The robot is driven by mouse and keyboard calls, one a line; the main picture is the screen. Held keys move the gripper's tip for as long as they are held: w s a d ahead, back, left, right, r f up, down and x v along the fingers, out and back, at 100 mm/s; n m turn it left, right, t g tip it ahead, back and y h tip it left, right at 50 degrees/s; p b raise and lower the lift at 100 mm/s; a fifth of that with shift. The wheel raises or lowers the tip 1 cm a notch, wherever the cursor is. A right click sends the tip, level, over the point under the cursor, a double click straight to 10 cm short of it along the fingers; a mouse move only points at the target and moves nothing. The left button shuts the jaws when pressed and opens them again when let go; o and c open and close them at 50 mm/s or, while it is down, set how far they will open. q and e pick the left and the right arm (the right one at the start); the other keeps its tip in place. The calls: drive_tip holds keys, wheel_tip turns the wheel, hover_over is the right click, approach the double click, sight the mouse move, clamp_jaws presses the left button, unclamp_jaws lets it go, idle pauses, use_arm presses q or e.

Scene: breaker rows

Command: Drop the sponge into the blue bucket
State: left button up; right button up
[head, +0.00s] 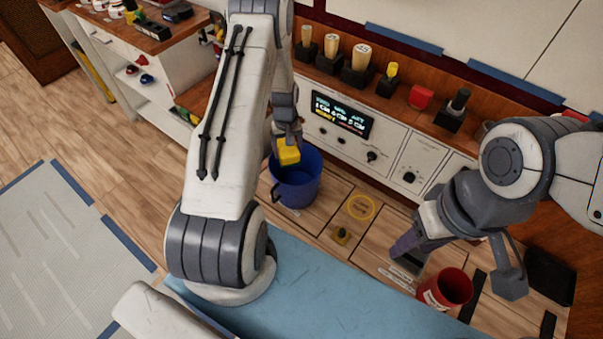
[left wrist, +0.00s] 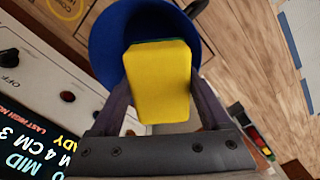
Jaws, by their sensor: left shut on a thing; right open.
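The yellow sponge (head: 288,151) with a green side is held in my left gripper (head: 285,140). In the left wrist view the sponge (left wrist: 160,82) sits between the two fingers of the left gripper (left wrist: 160,100). The blue bucket (head: 295,190) stands upright on the wooden counter, just below the sponge in the head view. In the left wrist view the bucket (left wrist: 105,45) shows behind the sponge, which hides much of its inside. My right gripper (head: 460,270) is open, low over the counter at the right, near a red cup.
The red cup (head: 445,289) stands at the right.

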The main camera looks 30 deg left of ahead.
use_arm(q)
drive_tip(key=shift+f, duration=0.35)
drive_tip(key=shift+w+d+f+b, duration=0.1)
drive_tip(key=shift+d+f+b, duration=0.05)
drive_tip(key=shift+f+b, duration=0.25)
drive_tip(key=f+b, duration=0.1)
drive_tip(key=f, duration=0.1)
drive_tip(key=f+b, duration=0.2)
drive_tip(key=shift+w+d+f, duration=0.15)
drive_tip(key=shift+d+f, duration=0.05)
drive_tip(key=shift+f, duration=0.05)
drive_tip(key=o, duration=1)
drive_tip(key=shift+r+b, duration=0.3)
drive_tip(key=shift+r, duration=4.95)
